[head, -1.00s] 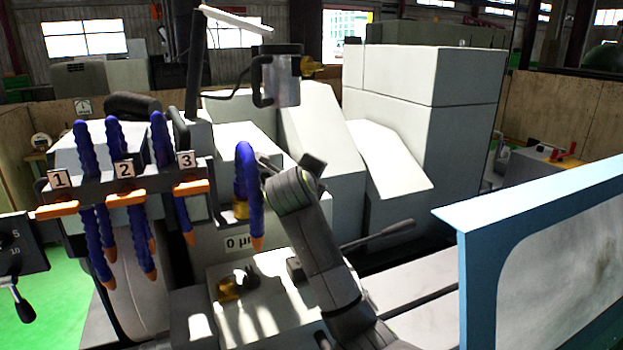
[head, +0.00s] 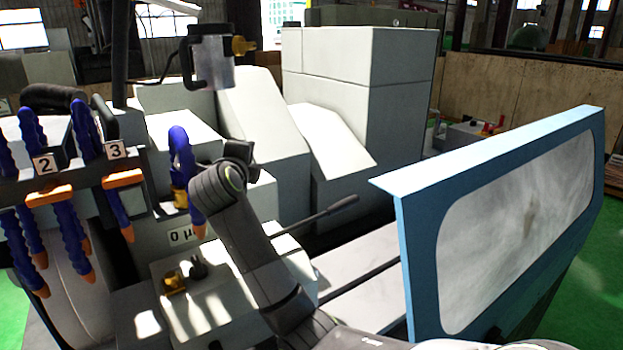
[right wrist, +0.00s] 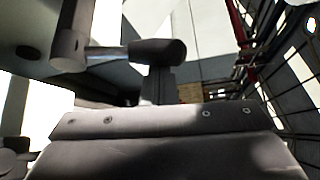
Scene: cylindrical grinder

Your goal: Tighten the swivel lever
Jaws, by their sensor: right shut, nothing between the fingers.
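A dark lever rod (head: 318,215) with a thicker grip at its end sticks out up and to the right from the machine in the head view. I cannot tell for sure that it is the swivel lever. My right arm rises from the bottom, left of this rod. My right gripper (head: 238,160) is mostly hidden behind its own wrist there. In the right wrist view the shut, empty right gripper (right wrist: 160,120) fills the lower part. A dark bar with a rounded knob (right wrist: 155,52) lies beyond it; contact cannot be told. My left gripper is out of view.
Blue coolant hoses (head: 180,160) with orange tips and number plates stand at the left. A blue-framed door (head: 405,265) with a cloudy window is at the right. A black knob (head: 197,268) sits on the white block below the hoses. White machine covers (head: 355,60) stand behind.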

